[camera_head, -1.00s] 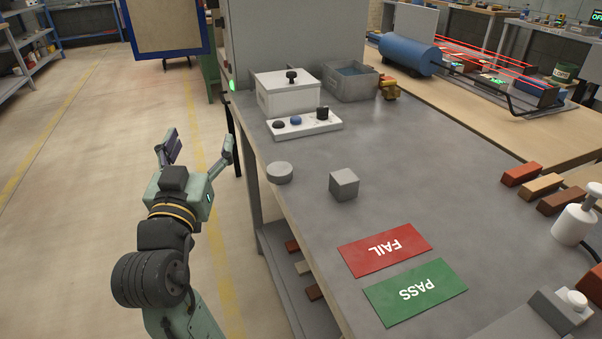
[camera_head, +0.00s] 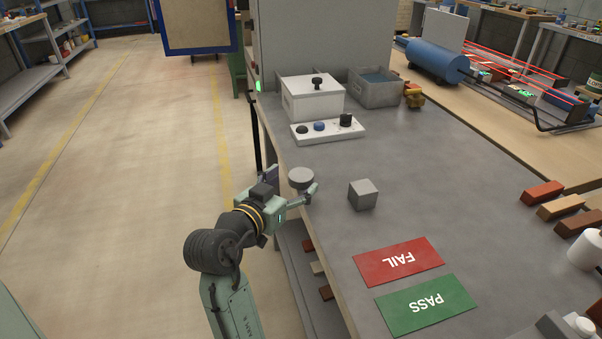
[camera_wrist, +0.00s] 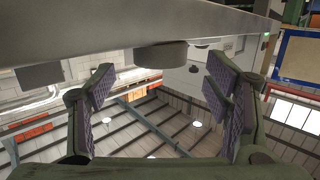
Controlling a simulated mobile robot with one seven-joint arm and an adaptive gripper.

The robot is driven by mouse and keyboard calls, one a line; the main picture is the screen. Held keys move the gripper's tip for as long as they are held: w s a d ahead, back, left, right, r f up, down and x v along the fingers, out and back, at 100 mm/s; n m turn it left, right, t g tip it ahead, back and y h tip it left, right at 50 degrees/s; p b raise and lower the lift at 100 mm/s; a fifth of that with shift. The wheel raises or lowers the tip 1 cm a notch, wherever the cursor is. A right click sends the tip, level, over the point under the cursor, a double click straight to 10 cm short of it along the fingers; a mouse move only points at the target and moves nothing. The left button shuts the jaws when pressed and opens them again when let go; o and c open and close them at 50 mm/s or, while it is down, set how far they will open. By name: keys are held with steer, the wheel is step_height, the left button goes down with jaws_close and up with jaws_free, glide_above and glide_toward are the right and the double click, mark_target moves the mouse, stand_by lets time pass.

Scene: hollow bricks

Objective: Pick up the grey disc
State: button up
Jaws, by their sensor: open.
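The grey disc (camera_head: 301,177) is a short, flat-topped cylinder lying on the grey table near its left edge. My gripper (camera_head: 291,183) is open and at the table's left edge, close to the disc, with its fingers pointing towards it. In the wrist view the picture is inverted, and the disc (camera_wrist: 160,54) hangs from the tabletop at the top, in line with the gap between the open fingers (camera_wrist: 160,82). The fingers do not visibly touch it. I cannot tell how much of the disc is between them.
A grey cube (camera_head: 363,195) stands right of the disc. Behind are a white button panel (camera_head: 328,132), a lidded white box (camera_head: 312,101) and a grey open bin (camera_head: 376,92). Red FAIL (camera_head: 398,262) and green PASS (camera_head: 427,305) mats lie in front. Several bricks lie at right.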

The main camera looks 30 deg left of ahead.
mark_target(301, 178)
steer(key=shift+w+a+f, duration=0.1)
steer(key=shift+w+f, duration=0.1)
steer(key=shift+w, duration=1.05)
steer(key=shift+c, duration=0.5)
steer(key=c, duration=1.2)
steer(key=shift+o, duration=0.2)
steer(key=shift+r, duration=0.1)
